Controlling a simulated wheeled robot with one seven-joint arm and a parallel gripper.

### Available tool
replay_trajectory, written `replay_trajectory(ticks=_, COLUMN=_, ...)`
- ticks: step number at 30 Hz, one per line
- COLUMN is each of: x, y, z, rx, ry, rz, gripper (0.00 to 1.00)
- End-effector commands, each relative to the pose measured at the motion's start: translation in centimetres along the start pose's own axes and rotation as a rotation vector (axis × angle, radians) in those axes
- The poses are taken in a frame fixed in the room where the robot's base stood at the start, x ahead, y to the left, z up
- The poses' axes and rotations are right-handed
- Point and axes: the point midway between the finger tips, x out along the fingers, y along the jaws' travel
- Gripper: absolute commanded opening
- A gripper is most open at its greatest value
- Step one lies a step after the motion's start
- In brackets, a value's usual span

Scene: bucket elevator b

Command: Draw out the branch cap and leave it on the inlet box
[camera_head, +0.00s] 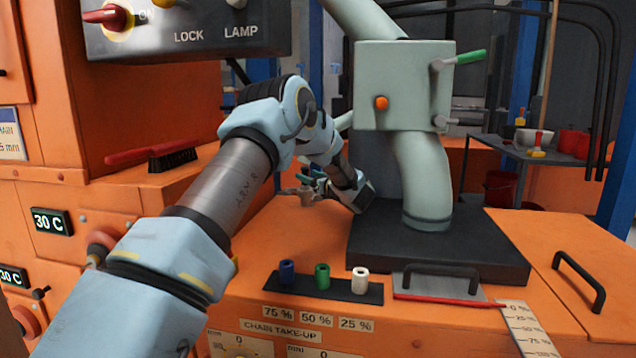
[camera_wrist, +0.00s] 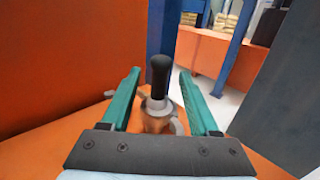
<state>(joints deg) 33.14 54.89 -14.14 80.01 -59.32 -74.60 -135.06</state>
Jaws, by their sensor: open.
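In the wrist view a black-handled plug (camera_wrist: 159,78) with a pale metal collar stands upright in a tan-grey fitting with side lugs (camera_wrist: 160,122); it may be the branch cap, but I cannot be sure. My gripper (camera_wrist: 160,74) is open, with one green finger on each side of the black handle and a gap on both sides. In the head view my gripper (camera_head: 308,180) is small and low over the orange box top (camera_head: 290,235), beside the tan-grey fitting (camera_head: 306,197). The handle is hard to make out there.
A grey-green pipe box (camera_head: 405,85) with a green lever stands on a dark base (camera_head: 480,250) right of my gripper. A brush (camera_head: 172,160) lies on the ledge at left. Blue, green and white pegs stand in a black strip (camera_head: 315,290) in front.

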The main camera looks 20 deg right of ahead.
Motion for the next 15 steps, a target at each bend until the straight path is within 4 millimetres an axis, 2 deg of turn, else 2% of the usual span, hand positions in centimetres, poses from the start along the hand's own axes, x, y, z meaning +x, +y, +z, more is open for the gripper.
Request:
replay_trajectory(ticks=6, x=2.4, y=0.0, z=-0.1, rx=0.000, ry=-0.001, rz=0.000, gripper=0.61)
replay_trajectory(ticks=15, x=3.0, y=0.0, z=0.0, rx=0.002, ry=-0.001, rz=-0.001, gripper=0.61)
